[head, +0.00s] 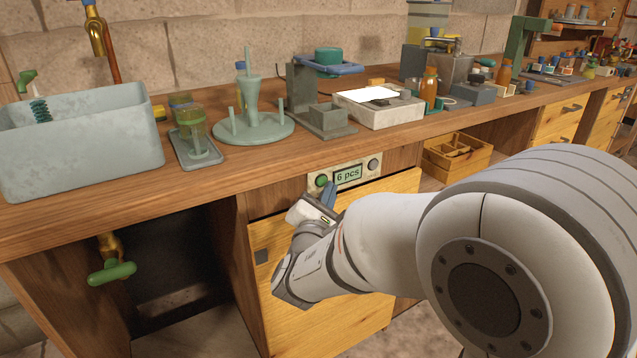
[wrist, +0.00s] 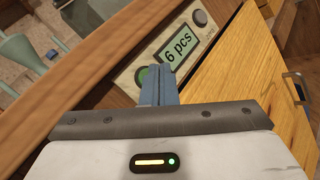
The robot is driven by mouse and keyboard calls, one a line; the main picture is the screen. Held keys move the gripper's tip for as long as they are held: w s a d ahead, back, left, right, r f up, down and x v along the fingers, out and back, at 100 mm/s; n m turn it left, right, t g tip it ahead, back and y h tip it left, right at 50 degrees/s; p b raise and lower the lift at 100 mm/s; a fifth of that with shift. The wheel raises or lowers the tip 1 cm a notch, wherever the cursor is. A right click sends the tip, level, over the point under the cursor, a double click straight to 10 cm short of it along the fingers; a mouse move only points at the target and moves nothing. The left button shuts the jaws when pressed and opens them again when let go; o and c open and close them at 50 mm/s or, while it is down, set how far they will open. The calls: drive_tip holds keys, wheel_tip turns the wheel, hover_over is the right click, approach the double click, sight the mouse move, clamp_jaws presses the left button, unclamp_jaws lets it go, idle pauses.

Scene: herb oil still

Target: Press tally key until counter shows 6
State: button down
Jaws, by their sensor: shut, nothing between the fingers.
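The tally counter (head: 347,176) is a pale panel on the bench front, just under the worktop edge. Its display (wrist: 177,54) reads "6 pcs". A green round key (head: 321,181) sits left of the display, and a grey round knob (head: 373,165) sits to its right. My gripper (head: 329,188) is shut and empty, its blue fingertips in front of the panel beside the green key. In the wrist view the fingertips (wrist: 157,72) overlap the green key (wrist: 141,76) and partly hide it. I cannot tell whether they touch it.
A wooden drawer front (head: 340,235) lies below the panel. A green-handled tap (head: 112,272) juts out at the lower left.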

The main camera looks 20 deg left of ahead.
idle(0.3)
drive_tip(key=s+d+b, duration=0.1)
drive_tip(key=s+d, duration=0.2)
drive_tip(key=d, duration=0.1)
drive_tip(key=shift+s, duration=0.15)
idle(0.7)
